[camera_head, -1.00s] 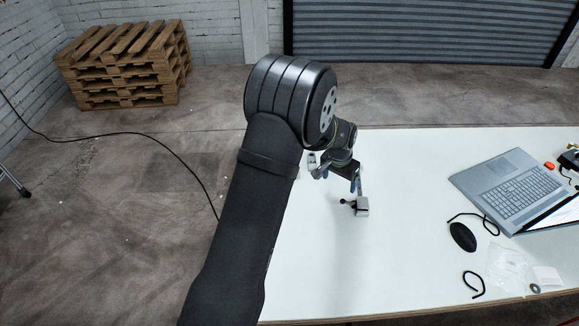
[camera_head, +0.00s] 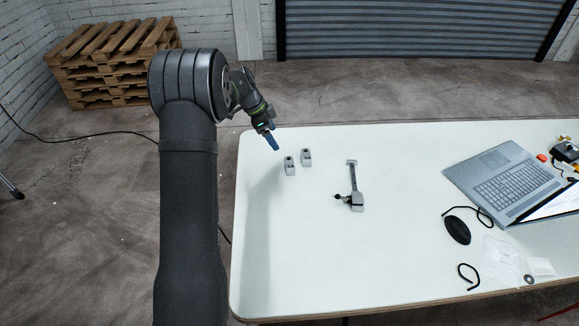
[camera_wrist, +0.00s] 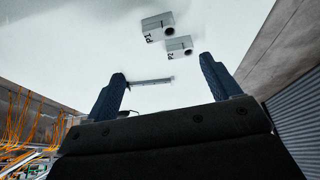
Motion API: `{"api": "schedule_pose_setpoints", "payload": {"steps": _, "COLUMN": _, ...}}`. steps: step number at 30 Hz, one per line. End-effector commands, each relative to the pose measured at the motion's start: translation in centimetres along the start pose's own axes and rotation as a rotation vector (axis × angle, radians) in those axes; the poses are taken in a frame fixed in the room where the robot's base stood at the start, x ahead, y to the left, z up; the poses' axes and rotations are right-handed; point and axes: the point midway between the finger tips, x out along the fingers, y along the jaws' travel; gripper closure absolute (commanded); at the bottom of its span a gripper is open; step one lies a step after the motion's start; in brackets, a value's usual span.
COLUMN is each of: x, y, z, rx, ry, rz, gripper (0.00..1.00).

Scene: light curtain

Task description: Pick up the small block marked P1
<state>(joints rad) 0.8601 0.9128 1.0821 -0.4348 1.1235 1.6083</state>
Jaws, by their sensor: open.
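The small grey block marked P1 (camera_wrist: 157,26) stands near the top of the wrist view, beside a similar block marked P2 (camera_wrist: 179,47). In the head view two grey blocks stand on the white table; the left, nearer one appears to be P1 (camera_head: 290,166), and the right one P2 (camera_head: 306,157). My gripper (camera_head: 274,142) is above the table, to the left of and behind P1, with nothing held. In the wrist view its two blue fingers (camera_wrist: 163,83) are wide apart, and both blocks lie beyond the fingertips.
A grey fixture with a bar and black knob (camera_head: 356,199) stands right of the blocks. Farther right are a laptop (camera_head: 505,183), a black mouse (camera_head: 457,230) and loose cables. The table's front left is clear. Pallets (camera_head: 112,62) stand on the floor behind.

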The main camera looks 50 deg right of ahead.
Motion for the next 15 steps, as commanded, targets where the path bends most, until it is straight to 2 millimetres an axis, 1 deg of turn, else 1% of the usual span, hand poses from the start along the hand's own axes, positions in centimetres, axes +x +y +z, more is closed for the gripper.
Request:
{"api": "schedule_pose_setpoints", "payload": {"steps": 1, "x": 1.3, "y": 0.1, "z": 0.0, "rx": -0.001, "ry": -0.001, "rz": 0.005, "gripper": 0.18}}
{"api": "schedule_pose_setpoints", "payload": {"steps": 3, "x": 2.9, "y": 0.1, "z": 0.0, "rx": -0.002, "ry": -0.001, "rz": 0.005, "gripper": 0.18}}
{"api": "schedule_pose_setpoints", "payload": {"steps": 9, "x": 7.2, "y": 0.1, "z": 0.1, "rx": -0.002, "ry": -0.002, "rz": 0.004, "gripper": 0.18}}
{"api": "schedule_pose_setpoints", "payload": {"steps": 12, "x": 8.8, "y": 0.1, "z": 0.0, "rx": -0.002, "ry": -0.002, "rz": 0.002, "gripper": 0.18}}
{"api": "schedule_pose_setpoints", "payload": {"steps": 15, "x": 9.7, "y": 0.1, "z": 0.0, "rx": -0.002, "ry": -0.001, "rz": 0.002, "gripper": 0.18}}
